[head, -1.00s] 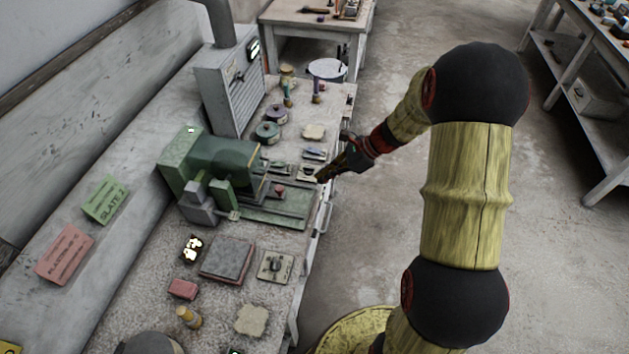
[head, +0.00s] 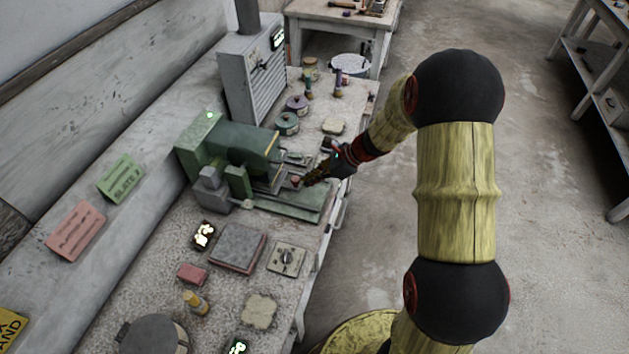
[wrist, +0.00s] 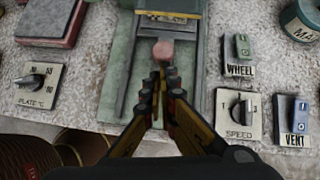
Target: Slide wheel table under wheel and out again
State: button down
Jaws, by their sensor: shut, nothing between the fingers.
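The green wheel machine (head: 228,145) stands on the bench, with a green bed and rails in front. The wheel table is a small plate between the rails, carrying a round pinkish-red knob (head: 296,180). In the wrist view the knob (wrist: 162,49) stands near the top middle, in front of the machine's yellow-edged housing (wrist: 170,6). My gripper (head: 310,181) is shut and empty. In the wrist view its fingertips (wrist: 160,78) point at the knob from the front, with a small gap apparent; contact is unclear. The wheel itself is hidden by the housing.
In the wrist view, WHEEL (wrist: 241,50), SPEED (wrist: 240,112) and VENT (wrist: 296,116) controls lie right of the bed. A PLATE dial (wrist: 38,85) and a reddish-sided block (wrist: 50,22) lie left. A grey cabinet (head: 252,80) and jars stand farther back.

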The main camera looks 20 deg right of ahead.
aim_at(297, 178)
jog(key=w+a, duration=0.1)
jog(key=a, duration=0.1)
jog(key=w+a, duration=0.1)
jog(key=shift+w+a+p, duration=0.35)
jog(key=shift+p, duration=0.05)
jog(key=shift+d, duration=0.1)
jog(key=shift+s, duration=0.1)
jog(key=shift+s+d, duration=0.1)
jog(key=shift+d, duration=0.2)
jog(key=shift+s+d+r+p, duration=0.15)
jog(key=shift+s+d+p, duration=0.15)
jog(key=shift+d, duration=0.35)
jog(key=shift+s+d+r+p, duration=0.15)
jog(key=shift+s+d+p, duration=0.15)
jog(key=shift+d, duration=0.3)
jog(key=p+v, duration=0.2)
jog(key=v, duration=0.8)
jog(key=shift+d, duration=0.2)
jog(key=c, duration=2.6)
grip_release()
jog(key=shift+s, duration=0.15)
